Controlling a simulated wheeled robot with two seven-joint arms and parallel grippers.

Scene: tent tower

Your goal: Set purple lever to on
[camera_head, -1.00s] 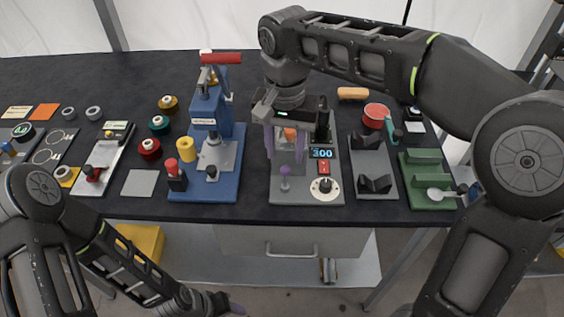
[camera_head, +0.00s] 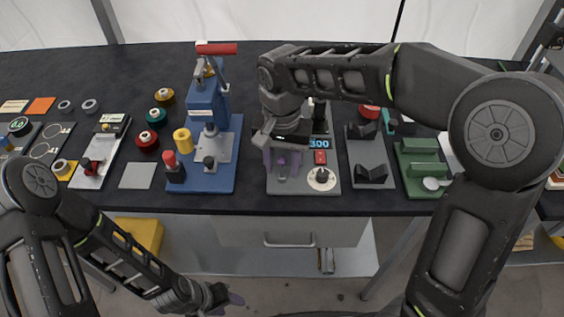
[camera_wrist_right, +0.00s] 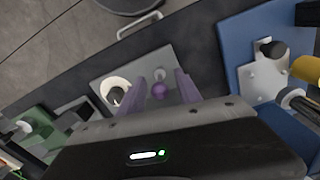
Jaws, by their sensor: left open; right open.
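The purple lever (camera_head: 281,161) has a round purple knob and stands at the front left of a grey panel (camera_head: 298,187). In the right wrist view the knob (camera_wrist_right: 158,90) shows between the two purple fingers. My right gripper (camera_head: 281,159) is open, its fingers pointing down on either side of the lever. I cannot tell whether either finger touches it. My left gripper (camera_head: 234,300) is low in front of the table, away from the panel, and open.
The panel also has a blue display (camera_head: 319,143), a red switch (camera_head: 320,157) and a dial (camera_head: 321,178). A blue press (camera_head: 215,180) stands to the left. A grey stand (camera_head: 370,152) and green holder (camera_head: 418,178) stand to the right.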

